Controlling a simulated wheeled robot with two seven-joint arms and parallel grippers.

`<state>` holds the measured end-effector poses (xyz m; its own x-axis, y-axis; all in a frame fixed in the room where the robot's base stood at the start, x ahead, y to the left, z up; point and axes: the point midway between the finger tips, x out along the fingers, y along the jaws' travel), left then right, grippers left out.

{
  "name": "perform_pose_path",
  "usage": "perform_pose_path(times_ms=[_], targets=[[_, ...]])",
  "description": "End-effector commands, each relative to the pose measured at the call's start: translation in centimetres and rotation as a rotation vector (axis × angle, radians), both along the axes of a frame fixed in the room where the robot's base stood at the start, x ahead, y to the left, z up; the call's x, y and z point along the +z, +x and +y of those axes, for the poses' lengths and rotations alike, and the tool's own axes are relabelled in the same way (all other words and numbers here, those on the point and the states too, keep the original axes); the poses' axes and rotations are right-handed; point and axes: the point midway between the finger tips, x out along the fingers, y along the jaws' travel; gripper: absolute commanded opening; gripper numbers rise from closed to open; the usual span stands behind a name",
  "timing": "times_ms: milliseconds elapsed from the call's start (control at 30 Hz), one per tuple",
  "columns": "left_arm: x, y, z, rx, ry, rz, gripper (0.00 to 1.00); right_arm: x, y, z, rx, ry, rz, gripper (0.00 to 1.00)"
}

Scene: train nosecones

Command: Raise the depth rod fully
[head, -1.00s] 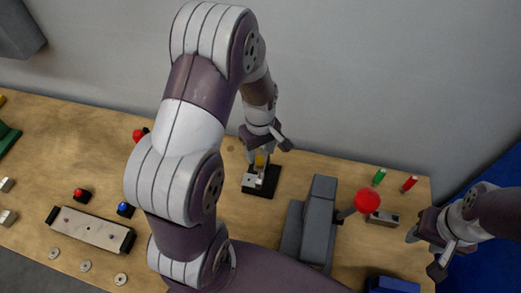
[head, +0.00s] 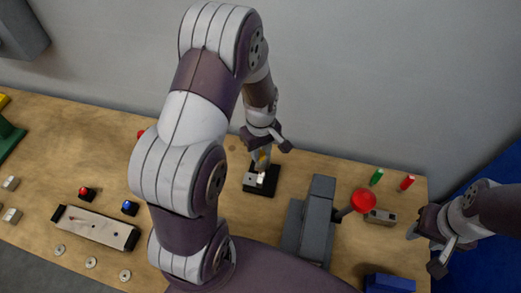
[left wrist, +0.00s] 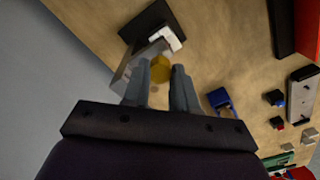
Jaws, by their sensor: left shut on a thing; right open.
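The depth rod shows as a yellow piece (head: 263,157) above a small stand with a black base (head: 262,189). My left gripper (head: 262,150) is over the stand, pointing down. In the left wrist view my left gripper (left wrist: 158,75) has its two fingers shut on the yellow rod top (left wrist: 161,68). The black base (left wrist: 143,22) and a pale metal block lie just beyond the fingertips there. The rod's lower part is mostly hidden. My right gripper (head: 425,252) is open and empty at the right end of the table.
A grey machine (head: 309,222) with a red ball knob (head: 363,201) stands right of the stand. A green (head: 376,177) and a red cylinder (head: 407,183) stand at the back right. A metal bar (head: 95,228), buttons and washers lie left. A blue box (head: 391,283) is in front.

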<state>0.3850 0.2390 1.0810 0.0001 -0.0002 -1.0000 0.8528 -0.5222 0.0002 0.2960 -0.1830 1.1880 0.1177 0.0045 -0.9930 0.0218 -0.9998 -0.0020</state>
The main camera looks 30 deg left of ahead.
Motion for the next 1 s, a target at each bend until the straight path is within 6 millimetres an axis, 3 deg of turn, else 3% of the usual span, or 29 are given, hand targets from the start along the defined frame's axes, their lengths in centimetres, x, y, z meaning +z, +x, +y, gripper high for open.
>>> perform_pose_path(times_ms=[33, 267, 300, 333, 367, 633, 733, 1000], targets=[[0.7, 0.0, 0.0, 0.000, 0.000, 0.000, 0.00, 0.5, 0.0, 0.0, 0.000, 0.000, 0.000, 0.43], [0.4, 0.1, 0.0, 0.000, 0.000, -0.001, 0.00, 0.2, 0.0, 0.0, 0.000, 0.000, 0.000, 0.43], [0.4, 0.1, 0.0, 0.000, 0.000, -0.001, 0.39, 0.2, 0.0, 0.0, 0.000, 0.000, 0.000, 0.43], [0.4, 0.1, 0.0, 0.000, 0.000, -0.001, 0.49, 0.2, 0.0, 0.0, 0.000, 0.000, 0.000, 0.43], [0.4, 0.1, 0.0, 0.000, 0.000, -0.001, 0.53, 0.2, 0.0, 0.0, 0.000, 0.000, 0.000, 0.43], [0.5, 0.0, 0.0, 0.000, -0.001, -0.001, 0.53, 0.2, 0.0, 0.0, 0.000, 0.000, 0.000, 0.43], [1.4, 0.1, 0.0, 0.000, 0.001, -0.004, 0.53, -0.2, 0.0, 0.0, 0.000, 0.000, 0.000, 0.43], [8.3, 0.1, 0.0, 0.000, 0.001, -0.008, 0.53, -2.0, 0.0, 0.0, 0.000, 0.000, 0.000, 0.43]])
